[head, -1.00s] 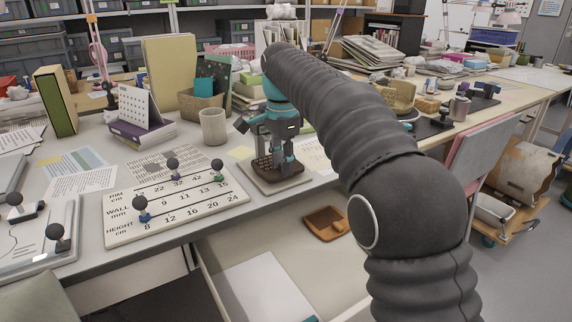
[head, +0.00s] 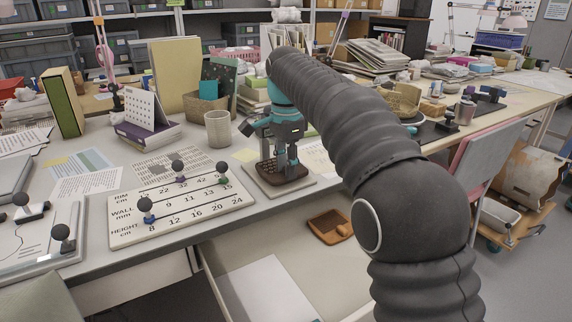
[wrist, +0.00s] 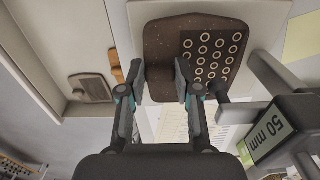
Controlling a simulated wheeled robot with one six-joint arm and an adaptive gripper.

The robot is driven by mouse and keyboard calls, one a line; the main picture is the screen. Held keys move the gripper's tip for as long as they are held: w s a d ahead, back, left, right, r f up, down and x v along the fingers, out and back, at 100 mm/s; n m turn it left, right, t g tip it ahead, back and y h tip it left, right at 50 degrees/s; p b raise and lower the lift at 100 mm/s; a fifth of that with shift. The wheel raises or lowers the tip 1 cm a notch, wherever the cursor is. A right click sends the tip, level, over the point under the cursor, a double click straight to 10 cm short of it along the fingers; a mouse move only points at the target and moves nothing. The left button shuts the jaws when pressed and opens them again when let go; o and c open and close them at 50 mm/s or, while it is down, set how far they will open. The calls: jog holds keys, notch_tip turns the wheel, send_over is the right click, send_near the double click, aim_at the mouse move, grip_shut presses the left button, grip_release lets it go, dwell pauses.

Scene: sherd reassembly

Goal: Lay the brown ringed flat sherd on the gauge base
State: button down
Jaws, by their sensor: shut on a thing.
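The brown ringed flat sherd (head: 285,179) is dark brown with rounded corners; its rows of pale rings show in the wrist view (wrist: 208,56). It lies flat over the pale, square gauge base (head: 303,191), whose margin shows around it; the base also shows in the wrist view (wrist: 272,20). I cannot tell whether the sherd touches the base. My gripper (head: 280,160) points down above the sherd. In the wrist view my gripper (wrist: 159,95) has its two fingers at the sherd's near edge, shut on it; the gripped part is mostly hidden.
A block marked 50 mm (wrist: 271,130) stands on a grey arm close right of my fingers in the wrist view. A lettered board with knobs (head: 180,212) lies left of the base, a beige cup (head: 218,129) behind. Below, an open drawer holds an orange-brown piece (head: 328,226).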

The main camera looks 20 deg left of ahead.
jog(key=shift+f, duration=0.35)
dwell(1.0)
jog(key=c, duration=0.5)
grip_release()
jog(key=shift+o, duration=0.9)
jog(key=shift+s+d+r, duration=0.25)
jog(key=shift+s+d+r+b, duration=0.2)
jog(key=shift+s+d+r, duration=0.35)
jog(key=shift+d, duration=0.2)
jog(key=shift+s+d+r+b, duration=0.15)
jog(key=shift+s+d+r, duration=0.3)
jog(key=shift+s+d, duration=0.25)
